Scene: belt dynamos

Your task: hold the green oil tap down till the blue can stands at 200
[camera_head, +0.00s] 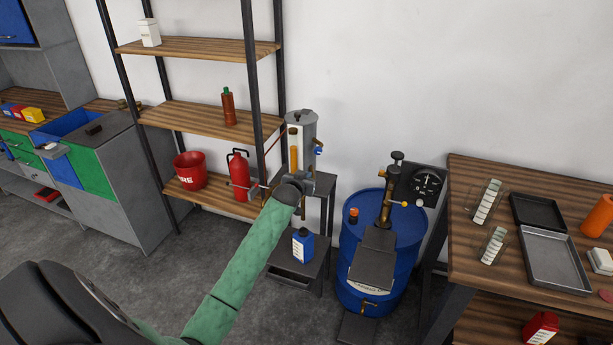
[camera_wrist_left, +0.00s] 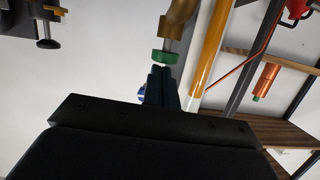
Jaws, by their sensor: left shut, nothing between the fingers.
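The blue can (camera_head: 303,245) stands upright on a small dark stand, under the grey oil tank (camera_head: 301,128). A label shows on the can, but its oil level cannot be read. The tank has an amber sight tube (camera_head: 294,158). My left gripper (camera_head: 318,184) is in front of the tank's lower part, above the can. In the left wrist view the green tap (camera_wrist_left: 165,57) hangs below a brass fitting, and my shut, empty left fingertips (camera_wrist_left: 160,76) are right at it; I cannot tell whether they touch. My gripper hides the tap in the head view. My right gripper is out of view.
A blue drum (camera_head: 407,232) with a pump and gauge stands to the right, beside a wooden bench (camera_head: 465,225) with trays. Grey floor lies open at left.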

